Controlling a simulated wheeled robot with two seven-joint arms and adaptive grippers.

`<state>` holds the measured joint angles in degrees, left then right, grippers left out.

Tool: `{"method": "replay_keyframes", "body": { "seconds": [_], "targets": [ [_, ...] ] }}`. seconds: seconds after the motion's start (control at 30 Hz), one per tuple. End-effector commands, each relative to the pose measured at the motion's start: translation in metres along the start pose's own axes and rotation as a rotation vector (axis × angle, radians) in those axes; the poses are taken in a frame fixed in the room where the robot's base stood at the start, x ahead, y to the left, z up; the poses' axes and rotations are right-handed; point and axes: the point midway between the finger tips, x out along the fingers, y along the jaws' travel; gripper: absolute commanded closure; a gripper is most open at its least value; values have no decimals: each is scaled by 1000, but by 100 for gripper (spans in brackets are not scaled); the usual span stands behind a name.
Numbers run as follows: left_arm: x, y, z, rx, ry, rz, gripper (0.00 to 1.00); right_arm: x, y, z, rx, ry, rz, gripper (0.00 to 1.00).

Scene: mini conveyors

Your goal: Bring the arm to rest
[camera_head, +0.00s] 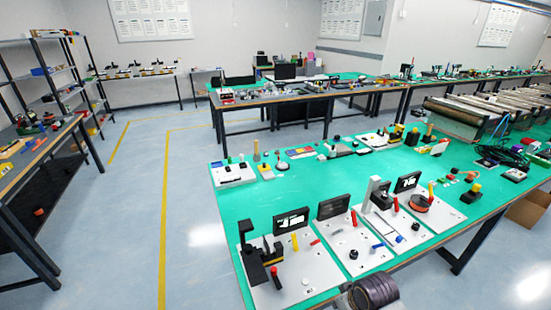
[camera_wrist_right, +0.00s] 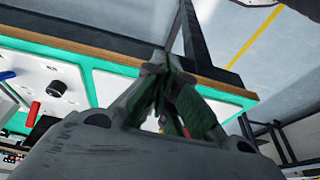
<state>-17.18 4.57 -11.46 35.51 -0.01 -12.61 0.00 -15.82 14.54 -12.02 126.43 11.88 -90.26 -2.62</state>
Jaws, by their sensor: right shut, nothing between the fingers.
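My right gripper (camera_wrist_right: 168,72) fills the middle of the right wrist view. Its fingers are shut with nothing between them. It hangs beside the edge of the green-topped table (camera_wrist_right: 180,78), with a table leg and the floor beyond it; I cannot tell the exact gap to the edge. In the head view a dark, ribbed part of my own arm (camera_head: 372,291) shows at the bottom, by the table's front edge. The gripper itself cannot be made out there. My left gripper is in neither view.
The near green table (camera_head: 228,206) carries white station boards (camera_head: 354,252) with black screens, a black clamp fixture (camera_head: 254,262) and coloured handles. Conveyor rollers (camera_head: 462,116) stand at right. A shelf rack (camera_head: 52,72) is at left. The blue-grey floor (camera_head: 115,230) between is clear.

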Motion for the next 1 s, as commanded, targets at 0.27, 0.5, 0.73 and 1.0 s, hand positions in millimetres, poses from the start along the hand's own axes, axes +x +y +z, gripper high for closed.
{"method": "replay_keyframes", "body": {
  "seconds": [0.27,0.5,0.73,1.0],
  "targets": [
    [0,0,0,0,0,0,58,-25,-6,36,90,9,36,100],
    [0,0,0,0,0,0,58,-41,-5,54,138,10,65,100],
    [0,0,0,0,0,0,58,-51,-3,65,170,9,84,100],
    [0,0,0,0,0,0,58,-57,-1,75,196,6,101,100]
  ]
}}
